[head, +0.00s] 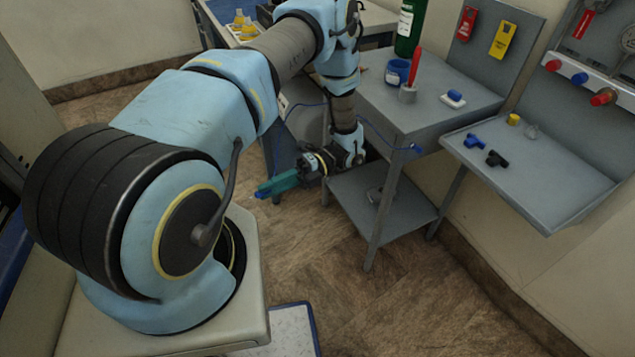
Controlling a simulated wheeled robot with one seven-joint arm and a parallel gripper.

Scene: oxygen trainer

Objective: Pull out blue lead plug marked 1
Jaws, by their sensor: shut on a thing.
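My gripper (283,182) hangs low in front of the grey trolley, with its teal fingers pointing left. It is shut on a small blue piece (263,191) at the fingertips. The piece is too small to tell whether it is the plug marked 1, and no marking can be read. A thin blue lead (375,133) passes behind my forearm and runs right across the trolley's front. It ends in a small blue plug (416,148) near the trolley's right front corner. The far end of the lead is partly hidden by my arm.
The grey trolley (385,190) has a lower shelf and carries a blue cup (397,72) and a red-handled tool (414,66). A wall shelf (540,175) at right holds small blue, black and yellow fittings. A green cylinder (409,28) stands behind.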

